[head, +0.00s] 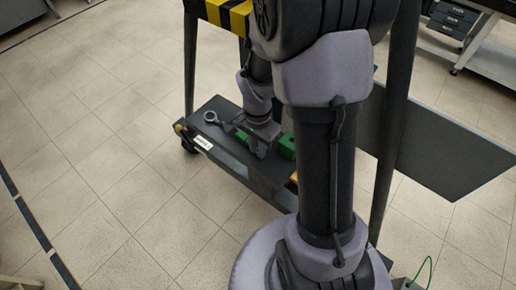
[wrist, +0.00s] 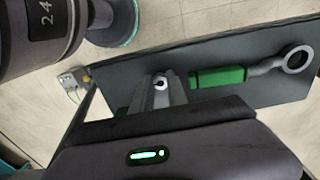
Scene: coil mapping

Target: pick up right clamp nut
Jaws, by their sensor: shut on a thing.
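My gripper (head: 262,138) reaches down over the dark lower shelf (head: 205,160) of a cart. In the wrist view my gripper (wrist: 160,92) is shut on a small light, round part with a dark centre, which I take to be the right clamp nut (wrist: 160,80). Only its end shows between the fingertips; the rest is hidden by the fingers. In the head view the nut is hidden behind my gripper. I cannot tell whether the nut touches the shelf.
A green-handled tool (wrist: 218,76) with a grey ring end (wrist: 297,60) lies on the shelf beside my gripper. Another green piece (head: 288,144) and a yellow piece (head: 294,177) are at right. Cart posts (head: 190,65) stand close by. Tiled floor at left is clear.

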